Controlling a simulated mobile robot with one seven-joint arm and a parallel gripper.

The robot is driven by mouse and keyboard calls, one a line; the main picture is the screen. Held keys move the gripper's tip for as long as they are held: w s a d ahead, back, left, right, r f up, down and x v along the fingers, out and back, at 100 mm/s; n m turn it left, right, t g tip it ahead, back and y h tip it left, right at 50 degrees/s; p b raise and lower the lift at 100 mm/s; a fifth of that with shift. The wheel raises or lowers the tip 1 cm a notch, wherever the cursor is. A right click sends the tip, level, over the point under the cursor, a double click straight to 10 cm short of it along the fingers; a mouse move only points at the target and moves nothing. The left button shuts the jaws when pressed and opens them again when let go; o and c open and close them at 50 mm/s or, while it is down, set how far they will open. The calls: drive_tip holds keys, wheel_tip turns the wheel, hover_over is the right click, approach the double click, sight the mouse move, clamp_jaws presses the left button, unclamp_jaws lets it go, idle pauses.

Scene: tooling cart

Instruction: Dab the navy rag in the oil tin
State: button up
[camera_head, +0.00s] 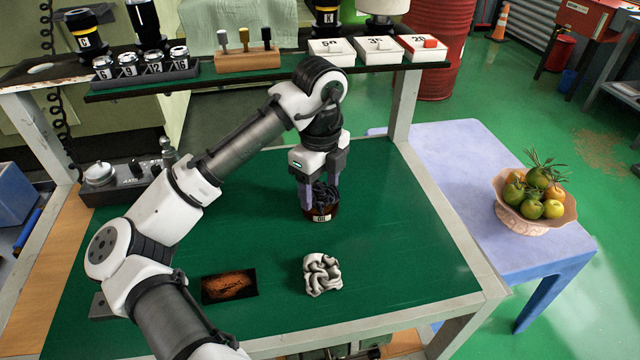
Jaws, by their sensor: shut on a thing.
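The oil tin (321,215), a dark brown round tin with a small pale label, stands on the green cart top. My gripper (320,199) points down right over the tin, its fingers shut on the dark navy rag (324,193). The bunched rag sits between the fingertips at the tin's mouth. Its lower part is hidden by the tin's rim, so I cannot tell how deep it reaches.
A crumpled pale grey rag (322,274) and a dark plate with an orange rusty patch (230,286) lie nearer. A control box (128,180) stands at left. The back shelf (270,75) holds sockets, small tools and white boxes. The cart's right side is clear.

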sight(320, 186)
drive_tip(key=shift+f, duration=0.6)
idle(2.1)
drive_tip(key=shift+r, duration=0.1)
wheel_tip(320, 186, up, 7)
drive_tip(key=p, duration=0.7)
drive_tip(key=shift+p, duration=0.35)
